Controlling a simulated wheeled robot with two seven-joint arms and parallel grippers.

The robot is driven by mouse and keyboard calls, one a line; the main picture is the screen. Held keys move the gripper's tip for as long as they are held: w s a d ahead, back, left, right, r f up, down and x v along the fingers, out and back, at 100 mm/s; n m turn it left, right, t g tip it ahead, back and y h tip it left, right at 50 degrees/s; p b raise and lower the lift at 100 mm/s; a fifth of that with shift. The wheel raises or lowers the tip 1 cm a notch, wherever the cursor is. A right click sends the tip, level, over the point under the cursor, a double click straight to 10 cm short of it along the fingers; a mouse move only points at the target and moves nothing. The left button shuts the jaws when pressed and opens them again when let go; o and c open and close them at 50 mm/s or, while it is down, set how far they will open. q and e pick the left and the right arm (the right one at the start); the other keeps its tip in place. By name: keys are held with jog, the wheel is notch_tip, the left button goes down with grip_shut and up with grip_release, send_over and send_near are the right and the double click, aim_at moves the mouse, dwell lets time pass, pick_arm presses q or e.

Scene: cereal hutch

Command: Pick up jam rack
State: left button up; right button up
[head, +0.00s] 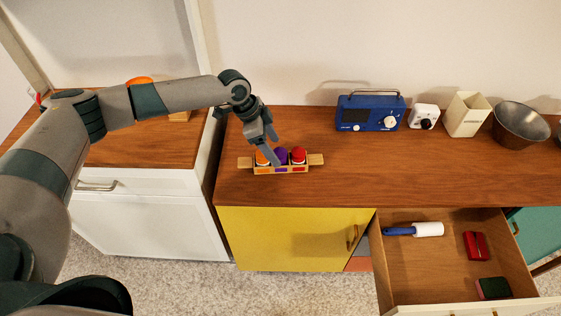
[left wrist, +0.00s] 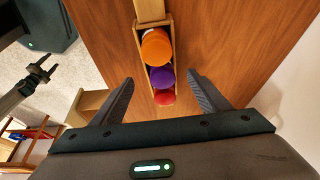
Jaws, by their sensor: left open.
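The jam rack (head: 316,160) is a small wooden tray with a handle at each end, standing on the brown top of the yellow-doored cabinet. It holds an orange jar (head: 262,158), a purple jar (head: 281,155) and a red jar (head: 299,155). My left gripper (head: 270,156) is open above the rack, its fingers pointing down near the orange and purple jars. In the left wrist view the rack (left wrist: 150,10) runs up between the open fingers (left wrist: 160,92); the red jar lies nearest the gripper. I cannot tell if a finger touches the rack. My right gripper is not identifiable in the head view.
A blue radio (head: 370,112), a white device (head: 424,116), a cream holder (head: 467,114) and a metal bowl (head: 520,125) stand along the back. An open drawer (head: 440,270) below holds a lint roller (head: 428,230) and red items. The countertop right of the rack is clear.

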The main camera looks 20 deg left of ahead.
aim_at(276, 152)
pick_arm(q)
jog(key=shift+w+d+f+p, duration=0.1)
jog(key=shift+d+f+p, duration=0.1)
jog(key=shift+f+p, duration=0.55)
jog(key=p+x, duration=0.1)
jog(key=x, duration=0.2)
jog(key=shift+a, duration=0.15)
jog(key=shift+f, duration=0.35)
jog(key=shift+c, duration=0.6)
jog(key=shift+w, duration=0.1)
jog(key=c, duration=1.1)
jog(key=shift+r, duration=0.15)
